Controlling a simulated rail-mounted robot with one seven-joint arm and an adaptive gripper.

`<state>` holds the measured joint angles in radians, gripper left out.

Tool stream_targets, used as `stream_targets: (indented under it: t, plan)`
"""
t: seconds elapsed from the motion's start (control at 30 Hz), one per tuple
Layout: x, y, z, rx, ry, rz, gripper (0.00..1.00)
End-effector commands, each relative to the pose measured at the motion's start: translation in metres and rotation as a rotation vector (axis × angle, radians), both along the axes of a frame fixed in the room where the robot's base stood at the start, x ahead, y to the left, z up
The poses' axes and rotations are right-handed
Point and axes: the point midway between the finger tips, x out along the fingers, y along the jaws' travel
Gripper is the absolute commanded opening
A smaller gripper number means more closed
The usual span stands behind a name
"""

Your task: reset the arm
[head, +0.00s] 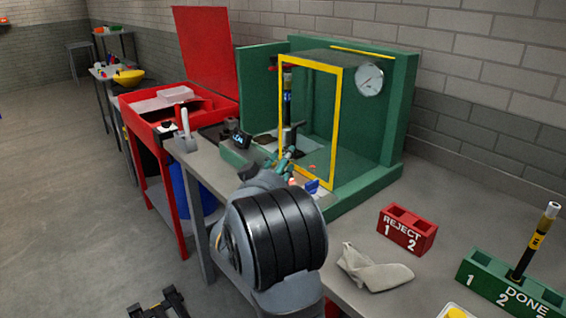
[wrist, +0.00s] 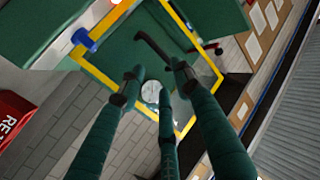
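My gripper (wrist: 158,76) has several long dark green fingers, which come up from the bottom of the wrist view. Their dark tips stand apart, with nothing seen held between them. In the head view my gripper (head: 287,163) is small and partly hidden behind my thick grey and black arm (head: 275,238). It is at the front of the green booth (head: 395,125), close to the yellow door frame (head: 340,130). I cannot tell from these views whether it touches the booth.
A red REJECT block (head: 408,230), a grey cloth (head: 372,268) and a green DONE rack (head: 510,285) holding one tube are on the bench at right. A red toolbox (head: 150,118) stands left.

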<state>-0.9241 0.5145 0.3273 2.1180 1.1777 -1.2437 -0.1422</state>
Motion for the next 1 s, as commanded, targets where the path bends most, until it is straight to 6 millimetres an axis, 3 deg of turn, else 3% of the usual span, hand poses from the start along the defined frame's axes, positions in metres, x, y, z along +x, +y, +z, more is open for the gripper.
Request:
stream_targets:
  t: [0.37, 0.53, 1.0]
  plan:
    - [-0.003, 0.000, 0.000, 0.000, 0.000, -0.001, 0.34]
    - [0.006, -0.003, 0.000, 0.000, -0.001, -0.002, 0.34]
    - [0.088, -0.028, 0.000, 0.001, -0.001, -0.003, 0.34]
